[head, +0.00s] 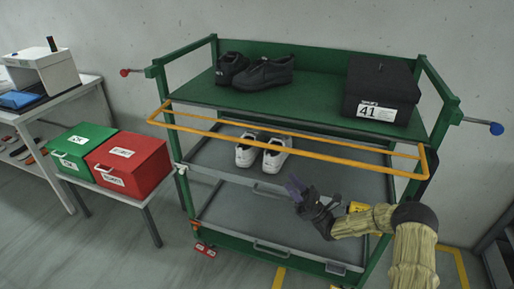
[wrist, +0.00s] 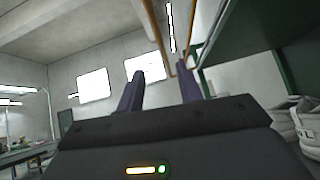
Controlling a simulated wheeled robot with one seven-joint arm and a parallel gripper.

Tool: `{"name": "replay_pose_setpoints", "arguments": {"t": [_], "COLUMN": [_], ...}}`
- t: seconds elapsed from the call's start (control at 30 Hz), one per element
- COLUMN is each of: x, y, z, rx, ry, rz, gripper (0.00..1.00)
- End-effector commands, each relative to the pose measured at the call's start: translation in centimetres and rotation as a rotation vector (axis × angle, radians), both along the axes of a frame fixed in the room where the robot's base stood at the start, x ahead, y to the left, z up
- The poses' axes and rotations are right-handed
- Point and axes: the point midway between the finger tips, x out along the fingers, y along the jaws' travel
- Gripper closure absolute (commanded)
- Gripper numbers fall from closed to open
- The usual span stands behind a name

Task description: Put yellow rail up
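The yellow rail (head: 290,146) is a long narrow loop across the front of the green cart (head: 157,88), at about the height just below the top shelf. It juts out toward me with its two long bars apart. In the wrist view the yellow rail (wrist: 157,37) shows as bars overhead, beyond the fingertips. My gripper (head: 294,187) is below the rail, in front of the lower shelves, with its fingers pointing up. In the wrist view my gripper (wrist: 160,80) has its two purple fingers apart with nothing between them. It appears clear of the rail.
Black shoes (head: 265,72) and a black box (head: 380,88) marked 41 sit on the top shelf. White shoes (head: 262,151) stand on the middle shelf. Green (head: 82,147) and red (head: 130,162) boxes are on a low table at left.

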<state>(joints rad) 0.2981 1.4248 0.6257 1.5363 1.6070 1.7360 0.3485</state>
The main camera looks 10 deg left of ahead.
Motion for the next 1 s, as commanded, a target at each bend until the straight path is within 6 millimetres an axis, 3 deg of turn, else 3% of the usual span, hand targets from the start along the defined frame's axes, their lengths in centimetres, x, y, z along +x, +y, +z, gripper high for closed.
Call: {"name": "replay_pose_setpoints", "arguments": {"t": [0.37, 1.0], "x": [0.1, 1.5], "y": [1.0, 8.7], "z": [1.1, 8.8], "rx": [-0.006, -0.008], "ry": [-0.001, -0.004], "rz": [0.003, 0.006], "gripper": [0.64, 0.64]}}
